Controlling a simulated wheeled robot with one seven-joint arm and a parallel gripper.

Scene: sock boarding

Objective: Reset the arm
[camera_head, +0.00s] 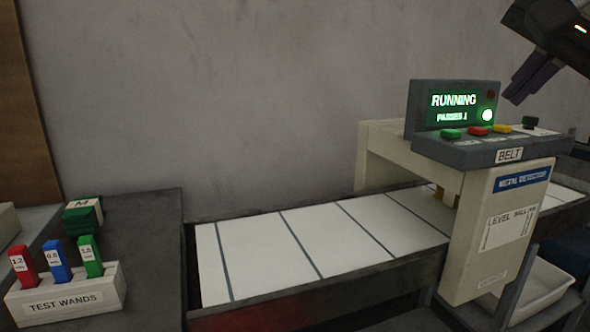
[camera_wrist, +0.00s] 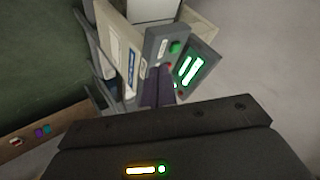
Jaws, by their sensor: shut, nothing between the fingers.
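My gripper (camera_head: 530,80) is at the upper right in the head view, held in the air above and to the right of the control panel, apart from it. Its dark fingers are together with nothing between them. In the wrist view the fingers (camera_wrist: 157,88) show in front of the control panel. The control panel (camera_head: 455,152) sits on the metal detector (camera_head: 500,235) over the belt. Its screen (camera_head: 455,107) reads "RUNNING" and "PASSES 1". A green light is lit beside it. The panel has green, red and yellow buttons. In the wrist view the screen (camera_wrist: 188,72) is tilted.
The white slatted belt (camera_head: 300,245) is bare on its visible left part. A "TEST WANDS" holder (camera_head: 65,295) with red, blue and green wands stands at lower left, a green block (camera_head: 84,217) behind it. A white bin (camera_head: 540,285) sits below the detector.

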